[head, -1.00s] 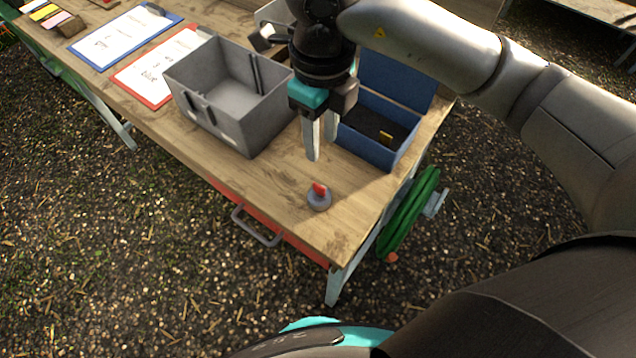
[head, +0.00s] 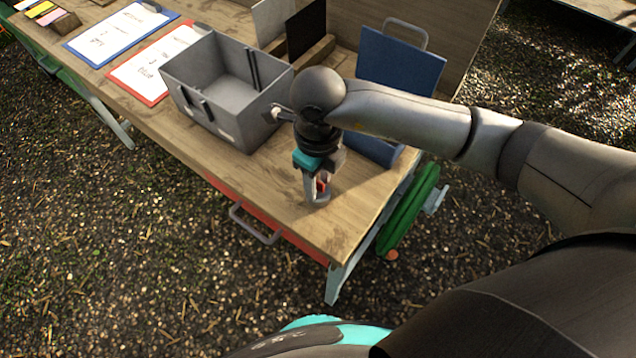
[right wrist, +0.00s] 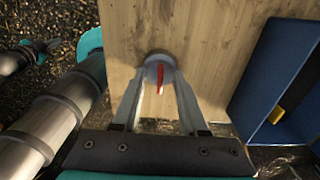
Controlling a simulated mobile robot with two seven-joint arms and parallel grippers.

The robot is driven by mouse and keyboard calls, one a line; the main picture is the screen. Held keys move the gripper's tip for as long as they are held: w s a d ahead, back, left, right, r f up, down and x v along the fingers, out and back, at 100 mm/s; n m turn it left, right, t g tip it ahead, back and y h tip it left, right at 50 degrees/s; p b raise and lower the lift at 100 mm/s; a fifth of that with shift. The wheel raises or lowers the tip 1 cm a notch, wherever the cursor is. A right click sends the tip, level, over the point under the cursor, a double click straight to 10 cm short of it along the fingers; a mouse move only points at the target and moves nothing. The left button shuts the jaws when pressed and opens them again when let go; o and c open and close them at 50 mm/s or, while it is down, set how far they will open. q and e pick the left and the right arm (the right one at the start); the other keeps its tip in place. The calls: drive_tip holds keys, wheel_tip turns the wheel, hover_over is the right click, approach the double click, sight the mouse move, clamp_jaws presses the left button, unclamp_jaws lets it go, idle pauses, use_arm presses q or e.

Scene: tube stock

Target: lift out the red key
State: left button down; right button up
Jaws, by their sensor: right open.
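The red key (head: 322,185) stands up from a round grey base (head: 319,200) near the front right corner of the wooden table. In the right wrist view the key (right wrist: 160,79) and its base (right wrist: 153,62) show between the fingers. My right gripper (head: 317,191) points down over the key, open, one finger on each side. In the right wrist view the fingers (right wrist: 160,84) are apart, with a gap visible beside the key. The fingers partly hide the key in the head view. My left gripper does not show clearly.
A grey open bin (head: 187,69) stands left of the gripper. A blue case (head: 400,62) with a raised lid is behind my right arm. Clipboards (head: 122,34) lie at the back left.

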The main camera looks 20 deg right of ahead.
drive_tip(key=shift+f, duration=0.15)
clamp_jaws()
idle(0.5)
